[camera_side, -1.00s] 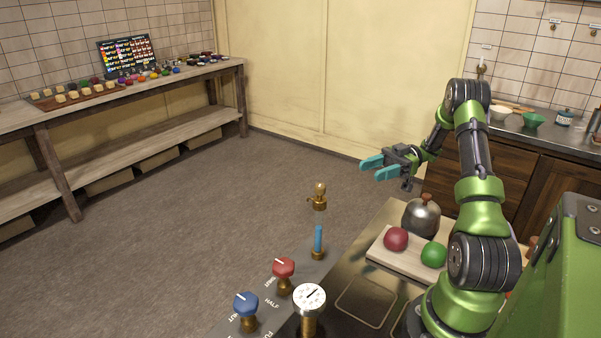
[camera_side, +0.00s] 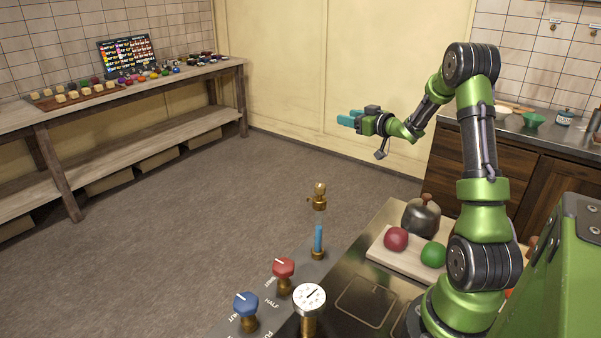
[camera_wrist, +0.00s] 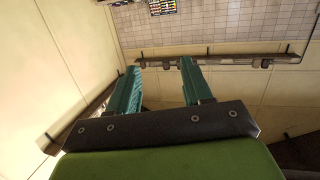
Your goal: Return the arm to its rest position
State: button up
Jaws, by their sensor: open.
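My gripper (camera_side: 348,119) is in the air in the side view, above and behind the brass fitting, with its teal fingers pointing left. In the wrist view my gripper (camera_wrist: 158,80) shows two teal fingers spread apart with nothing between them. My green and black arm stands at the right on its base, its upper joint raised high and its forearm sloping down to the left. The gripper touches nothing.
A blue knob (camera_side: 246,304), a red knob (camera_side: 283,268), a gauge (camera_side: 309,298) and a brass fitting (camera_side: 319,196) stand nearby. A bench (camera_side: 150,95) lines the left wall. The middle floor is clear.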

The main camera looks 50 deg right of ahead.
jog(key=s+a+r+g+y, duration=0.1)
jog(key=s+a, duration=0.5)
jog(key=a, duration=0.7)
jog(key=s+a+r+m+g+y, duration=0.1)
jog(key=s+a+g, duration=0.4)
jog(key=a, duration=0.9)
jog(key=s+a+r+m+g+y, duration=0.1)
jog(key=s+a+r+g+y, duration=0.1)
jog(key=s+a, duration=0.6)
jog(key=a+g+y, duration=0.1)
jog(key=a, duration=0.5)
jog(key=shift+s+r+y, duration=0.35)
jog(key=shift+r+y, duration=0.05)
jog(key=shift+a, duration=0.1)
